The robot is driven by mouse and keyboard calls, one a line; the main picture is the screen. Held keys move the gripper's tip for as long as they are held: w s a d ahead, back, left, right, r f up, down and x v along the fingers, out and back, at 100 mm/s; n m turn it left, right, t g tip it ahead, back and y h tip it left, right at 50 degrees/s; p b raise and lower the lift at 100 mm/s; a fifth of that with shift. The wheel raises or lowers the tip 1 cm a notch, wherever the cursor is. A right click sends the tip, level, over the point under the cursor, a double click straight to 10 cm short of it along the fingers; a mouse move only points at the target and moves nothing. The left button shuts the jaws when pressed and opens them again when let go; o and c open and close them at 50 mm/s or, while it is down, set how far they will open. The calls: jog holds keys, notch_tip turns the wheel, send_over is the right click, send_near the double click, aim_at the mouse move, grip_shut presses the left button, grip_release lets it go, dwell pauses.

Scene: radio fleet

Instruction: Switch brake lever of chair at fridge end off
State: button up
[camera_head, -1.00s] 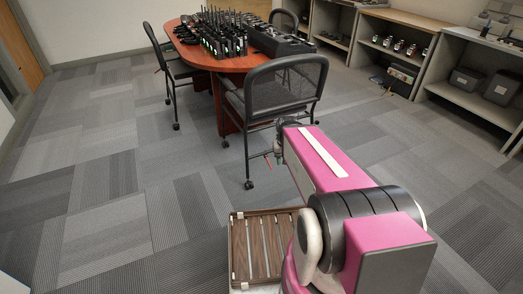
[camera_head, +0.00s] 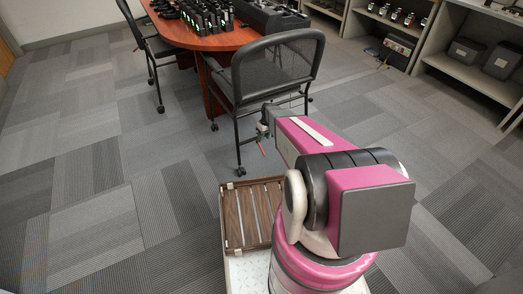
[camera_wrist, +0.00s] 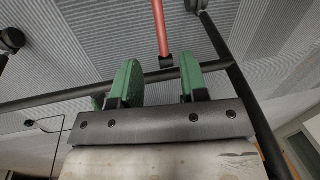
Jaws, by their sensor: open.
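A black mesh-backed chair (camera_head: 278,72) stands at the near end of the table, in front of my arm. A red brake lever (camera_head: 261,149) hangs low by its side frame. In the wrist view the red lever (camera_wrist: 160,28) reaches in from the top to a dark collar by a black frame bar (camera_wrist: 50,99). My gripper (camera_wrist: 158,80) is open, with green fingertips on either side of the lever's line, its end just ahead of them. I cannot tell whether they touch the bar. In the head view my gripper (camera_head: 263,130) is small beside the chair.
A reddish table (camera_head: 212,40) holding several radios is behind the chair. Another black chair (camera_head: 150,50) stands at its left. Shelves (camera_head: 465,55) line the right side. Carpet is free at left and right. No fridge is visible.

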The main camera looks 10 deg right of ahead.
aim_at(261, 148)
jog(key=f, duration=0.3)
jog(key=a+f, duration=0.1)
jog(key=f, duration=0.6)
jog(key=shift+s+a, duration=0.3)
jog(key=shift+s, duration=0.1)
jog(key=shift+r, duration=0.1)
grip_shut()
